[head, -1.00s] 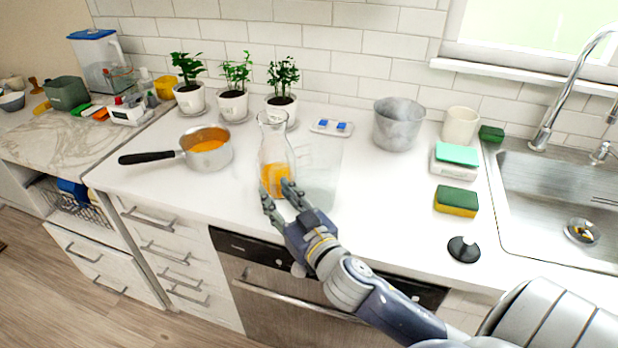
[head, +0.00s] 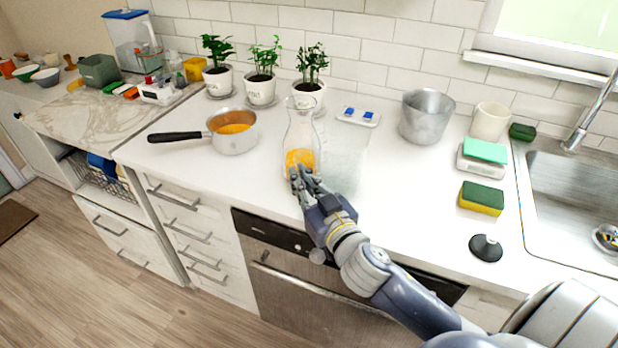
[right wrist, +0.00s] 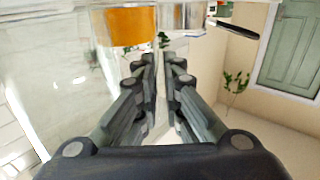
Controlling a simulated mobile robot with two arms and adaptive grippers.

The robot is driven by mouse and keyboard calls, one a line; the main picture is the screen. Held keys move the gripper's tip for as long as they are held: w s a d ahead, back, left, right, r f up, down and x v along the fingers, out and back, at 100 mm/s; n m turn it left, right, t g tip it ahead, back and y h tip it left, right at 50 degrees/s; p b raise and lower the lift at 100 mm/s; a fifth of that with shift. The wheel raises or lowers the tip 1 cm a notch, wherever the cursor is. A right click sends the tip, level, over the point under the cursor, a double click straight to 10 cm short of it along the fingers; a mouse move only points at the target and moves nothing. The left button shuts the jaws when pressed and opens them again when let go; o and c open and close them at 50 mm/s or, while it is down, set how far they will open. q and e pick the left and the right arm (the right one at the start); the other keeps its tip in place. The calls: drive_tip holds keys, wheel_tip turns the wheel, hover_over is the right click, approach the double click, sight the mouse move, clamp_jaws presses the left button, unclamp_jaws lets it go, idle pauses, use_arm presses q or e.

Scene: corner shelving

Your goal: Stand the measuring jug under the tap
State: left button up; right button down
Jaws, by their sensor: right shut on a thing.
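The measuring jug (head: 345,168) is a clear, faint vessel standing on the white counter, right of a glass carafe (head: 301,135) with orange liquid. My right gripper (head: 305,180) is at the jug's near left side, in front of the carafe, with its fingers together. In the right wrist view the fingers (right wrist: 163,75) are closed in beside the jug's clear wall (right wrist: 60,75); the part between them is hard to make out. The tap (head: 590,120) rises at the right, behind the sink (head: 570,190), partly cut off by the frame. My left gripper is not in view.
A sponge (head: 482,198), a black knobbed disc (head: 486,247), a scale with a green sponge (head: 483,155), a cup (head: 490,121) and a metal pot (head: 425,116) stand between jug and sink. A saucepan (head: 235,140) is at left.

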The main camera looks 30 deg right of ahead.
drive_tip(key=shift+r, duration=0.55)
drive_tip(key=s+a+p, duration=0.2)
drive_tip(key=s+a, duration=0.1)
drive_tip(key=s, duration=0.4)
drive_tip(key=s+a+p, duration=0.2)
drive_tip(key=s+a, duration=0.1)
drive_tip(key=s, duration=0.5)
drive_tip(key=shift+s+p, duration=0.25)
drive_tip(key=shift+p, duration=0.15)
drive_tip(key=shift+r, duration=0.1)
